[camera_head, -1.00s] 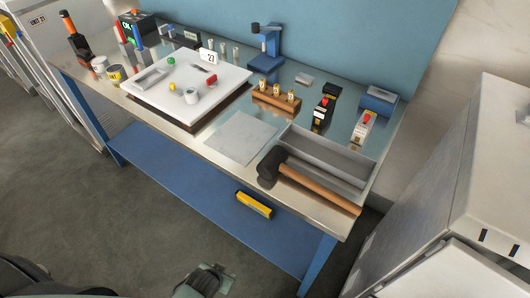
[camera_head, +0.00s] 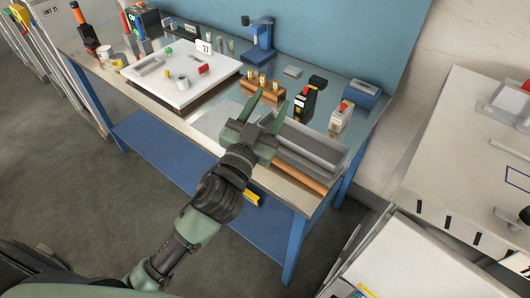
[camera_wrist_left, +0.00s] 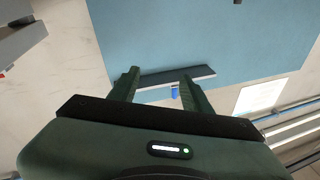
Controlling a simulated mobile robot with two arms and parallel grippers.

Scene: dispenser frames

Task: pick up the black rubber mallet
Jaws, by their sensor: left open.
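The black rubber mallet lies on the workbench near its front right corner. In the head view only its wooden handle (camera_head: 300,178) shows; its black head is hidden behind my left gripper. My left gripper (camera_head: 268,102) is open, its two green fingers spread and pointing toward the back of the bench. From the head camera it overlaps the mallet; I cannot tell how high above it is. In the left wrist view the open fingers (camera_wrist_left: 160,80) have nothing between them and face the blue wall. The mallet does not show there. My right gripper is not in view.
A grey tray (camera_head: 318,146) lies just behind the mallet handle. Behind it stand a wooden rack (camera_head: 262,88), a black-and-yellow device (camera_head: 306,103) and a white device with a red top (camera_head: 341,117). A white board (camera_head: 180,82) holds small items at left. A white cabinet (camera_head: 460,150) stands right.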

